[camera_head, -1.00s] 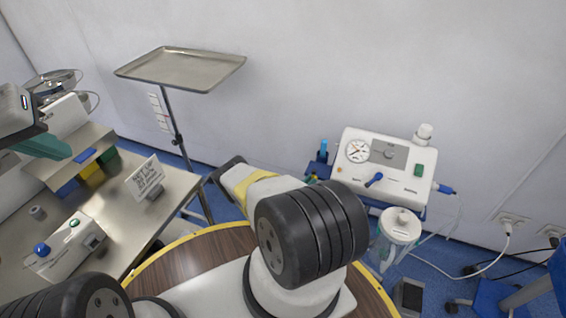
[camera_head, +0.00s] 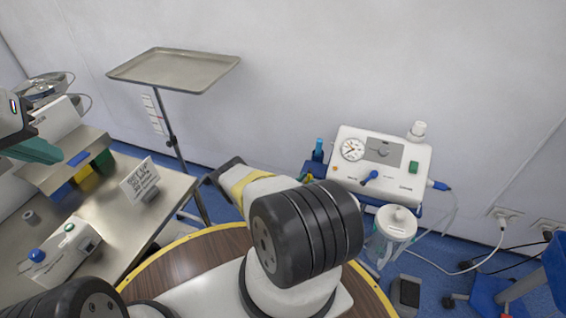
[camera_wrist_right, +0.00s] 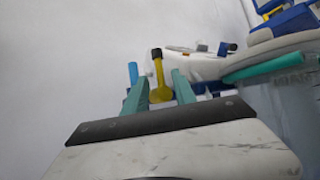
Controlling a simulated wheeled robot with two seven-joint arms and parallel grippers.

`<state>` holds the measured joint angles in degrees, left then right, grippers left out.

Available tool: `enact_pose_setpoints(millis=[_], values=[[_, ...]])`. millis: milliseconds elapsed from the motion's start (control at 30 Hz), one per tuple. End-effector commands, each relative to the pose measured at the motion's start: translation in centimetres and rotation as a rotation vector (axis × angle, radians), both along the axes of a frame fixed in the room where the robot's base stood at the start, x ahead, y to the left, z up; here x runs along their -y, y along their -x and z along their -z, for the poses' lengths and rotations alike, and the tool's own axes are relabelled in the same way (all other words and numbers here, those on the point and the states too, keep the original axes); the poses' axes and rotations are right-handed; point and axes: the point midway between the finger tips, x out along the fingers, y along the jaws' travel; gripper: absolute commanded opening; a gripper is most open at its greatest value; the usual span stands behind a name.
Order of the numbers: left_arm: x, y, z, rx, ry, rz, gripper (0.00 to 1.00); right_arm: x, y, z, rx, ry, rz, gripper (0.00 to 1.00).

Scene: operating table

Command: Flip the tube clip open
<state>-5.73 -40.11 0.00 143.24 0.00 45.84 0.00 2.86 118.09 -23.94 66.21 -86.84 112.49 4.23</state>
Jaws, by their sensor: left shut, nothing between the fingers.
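In the right wrist view my right gripper (camera_wrist_right: 160,88) has two teal fingers standing apart. A yellow piece with a black top (camera_wrist_right: 158,72) shows in the gap between them; I cannot tell whether it touches a finger or lies beyond. I cannot make out the tube clip for certain. The white suction unit (camera_head: 383,162) with its gauge and blue knob stands by the wall in the head view, and partly shows in the right wrist view (camera_wrist_right: 204,66). My left gripper (camera_head: 34,151) is shut at the left edge, over the steel table. In the head view my right gripper's fingers are not clear.
A clear canister (camera_head: 393,228) hangs below the suction unit. A blue cylinder (camera_head: 318,150) is to its left. A steel tray (camera_head: 178,68) stands on a pole behind. The steel table (camera_head: 110,233) carries a small white device (camera_head: 62,252) and a printed card (camera_head: 141,180).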

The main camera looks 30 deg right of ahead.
Motion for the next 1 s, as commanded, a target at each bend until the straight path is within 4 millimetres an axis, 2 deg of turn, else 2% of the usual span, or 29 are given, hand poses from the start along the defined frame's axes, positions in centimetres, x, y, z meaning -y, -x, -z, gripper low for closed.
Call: enact_pose_setpoints(millis=[167, 300, 700, 1000], values=[[0.0, 0.0, 0.0, 0.000, 0.000, 0.000, 0.00, 0.0, -0.1, -1.2, 0.000, 0.001, -0.001, 0.33], [0.0, 0.0, 0.0, 0.000, 0.000, 0.000, 0.00, -0.1, -0.2, -3.6, -0.001, -0.001, -0.003, 0.33], [0.0, 0.0, 0.0, 0.000, 0.000, 0.000, 0.00, -6.9, 7.2, -4.3, -0.005, -0.003, -0.004, 0.33], [0.0, 0.0, 0.0, 0.000, 0.000, 0.000, 0.00, -10.3, 11.0, -4.8, -0.003, -0.002, -0.002, 0.33]])
